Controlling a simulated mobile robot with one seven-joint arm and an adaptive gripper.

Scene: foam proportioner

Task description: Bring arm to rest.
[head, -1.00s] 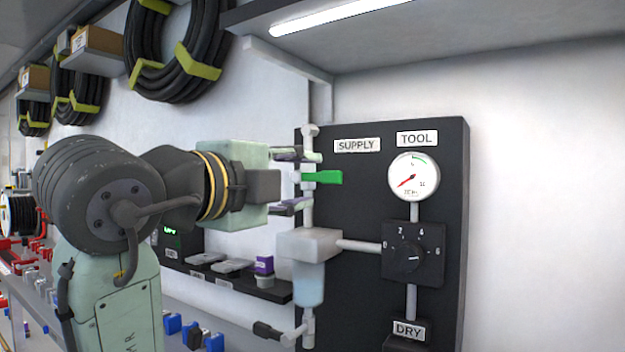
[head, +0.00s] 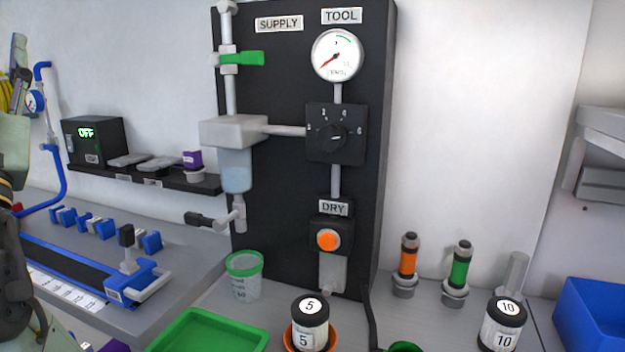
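My arm is at the left edge of the head view, folded and partly cut off by the frame. Its pale green wrist points upward, with my gripper (head: 19,70) above it at the upper left. The fingers overlap and are partly cut off, so I cannot tell whether they are open or shut. My gripper is well left of the black proportioner panel (head: 290,215) and apart from it. The green supply handle (head: 242,58) lies horizontal on its pipe. The gauge (head: 337,55) has its red needle toward the lower left.
The panel also carries a black dial (head: 336,134) and an orange button (head: 328,240). Below stand a clear cup (head: 244,277), a green tray (head: 210,334), and weights marked 5 (head: 310,322) and 10 (head: 503,324). A blue bin (head: 595,315) is at right. A display (head: 92,139) reads OFF.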

